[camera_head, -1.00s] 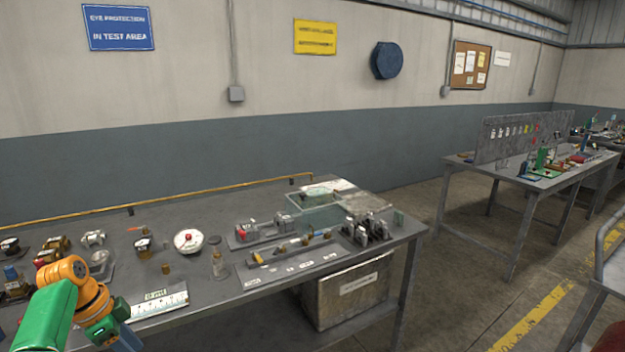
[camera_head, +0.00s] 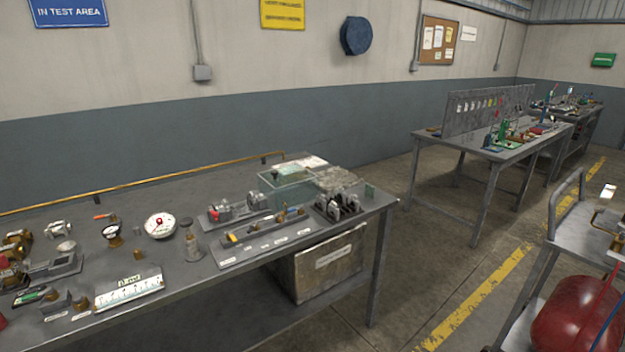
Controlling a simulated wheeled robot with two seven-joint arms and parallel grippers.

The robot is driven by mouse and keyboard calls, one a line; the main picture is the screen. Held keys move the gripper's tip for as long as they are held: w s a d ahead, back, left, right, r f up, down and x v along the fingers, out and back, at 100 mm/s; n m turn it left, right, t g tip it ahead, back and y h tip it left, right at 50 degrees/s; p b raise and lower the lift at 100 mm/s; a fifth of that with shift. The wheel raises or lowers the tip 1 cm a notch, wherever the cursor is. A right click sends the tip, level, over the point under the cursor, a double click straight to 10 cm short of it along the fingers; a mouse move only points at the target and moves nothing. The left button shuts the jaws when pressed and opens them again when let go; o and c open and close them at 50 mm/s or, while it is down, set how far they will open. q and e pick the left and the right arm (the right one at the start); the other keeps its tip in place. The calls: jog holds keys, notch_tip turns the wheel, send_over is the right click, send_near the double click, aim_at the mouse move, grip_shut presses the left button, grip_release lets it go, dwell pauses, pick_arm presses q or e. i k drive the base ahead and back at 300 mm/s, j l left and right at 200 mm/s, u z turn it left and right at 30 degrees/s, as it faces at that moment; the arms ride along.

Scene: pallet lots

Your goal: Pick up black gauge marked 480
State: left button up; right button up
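No gauge with a readable 480 shows in the head view. A small dark-rimmed gauge (camera_head: 113,234) stands on the near bench (camera_head: 160,325) at the left, and its marking is too small to read. Neither of my grippers is in view.
Brass and grey fittings crowd the bench's left end. A white scale plate (camera_head: 128,289), a grey weight-like piece (camera_head: 191,245), a fixture tray (camera_head: 262,242) and a clear box (camera_head: 290,192) also stand there. A cart (camera_head: 580,235) and a red tank (camera_head: 575,315) are at right.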

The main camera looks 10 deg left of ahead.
aim_at(111, 232)
jog(key=i+j+u, duration=0.3)
jog(key=j+u, duration=0.15)
jog(key=i+j+u, duration=0.7)
jog(key=u, duration=0.2)
jog(key=k+j+z, duration=0.25)
jog(key=z, duration=0.15)
